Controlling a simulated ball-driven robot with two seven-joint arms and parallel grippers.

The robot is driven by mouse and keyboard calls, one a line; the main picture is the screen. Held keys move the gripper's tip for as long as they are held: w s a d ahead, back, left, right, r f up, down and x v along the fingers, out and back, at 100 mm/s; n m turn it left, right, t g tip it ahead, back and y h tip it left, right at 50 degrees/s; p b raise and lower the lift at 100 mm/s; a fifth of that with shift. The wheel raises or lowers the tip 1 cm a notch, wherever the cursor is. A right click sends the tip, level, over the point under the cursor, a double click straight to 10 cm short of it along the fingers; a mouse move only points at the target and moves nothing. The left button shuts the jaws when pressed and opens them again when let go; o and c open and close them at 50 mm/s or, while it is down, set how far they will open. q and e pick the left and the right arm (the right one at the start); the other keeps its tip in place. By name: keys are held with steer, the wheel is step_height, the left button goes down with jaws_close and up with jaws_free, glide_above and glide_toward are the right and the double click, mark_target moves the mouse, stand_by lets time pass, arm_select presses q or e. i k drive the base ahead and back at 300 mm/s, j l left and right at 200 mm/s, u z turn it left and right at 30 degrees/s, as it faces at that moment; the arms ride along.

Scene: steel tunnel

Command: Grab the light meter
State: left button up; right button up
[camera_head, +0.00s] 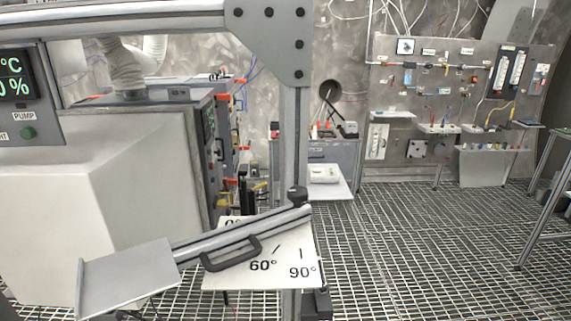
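I cannot pick out the light meter with certainty. A small white device (324,173) lies on a pale shelf beyond the grey post, but it is too small to identify. Small instruments also hang on the grey wall panel (420,95) at the back right, too small to tell apart. Neither of my grippers is in view.
A grey post with a beam (292,140) stands in front. A swing arm with a black handle (231,254) lies over a white angle plate (290,262). A large pale box (110,200) fills the left. The grated floor (430,250) at right is clear; a table frame (545,215) stands at the right edge.

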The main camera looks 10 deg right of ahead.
mark_target(316, 175)
steer(key=i+l+u, duration=0.1)
steer(key=l, duration=0.25)
steer(key=i+l+u, duration=0.1)
steer(key=i+l, duration=0.15)
steer(key=l, duration=0.15)
steer(key=i+l, duration=0.15)
steer(key=l, duration=0.25)
steer(key=i+l+u, duration=0.15)
steer(key=l, duration=0.25)
steer(key=i+l+u, duration=0.1)
steer(key=l, duration=0.3)
steer(key=i+l+u, duration=0.1)
steer(key=l, duration=0.3)
steer(key=i+l+u, duration=0.1)
steer(key=l, duration=0.35)
steer(key=i, duration=0.1)
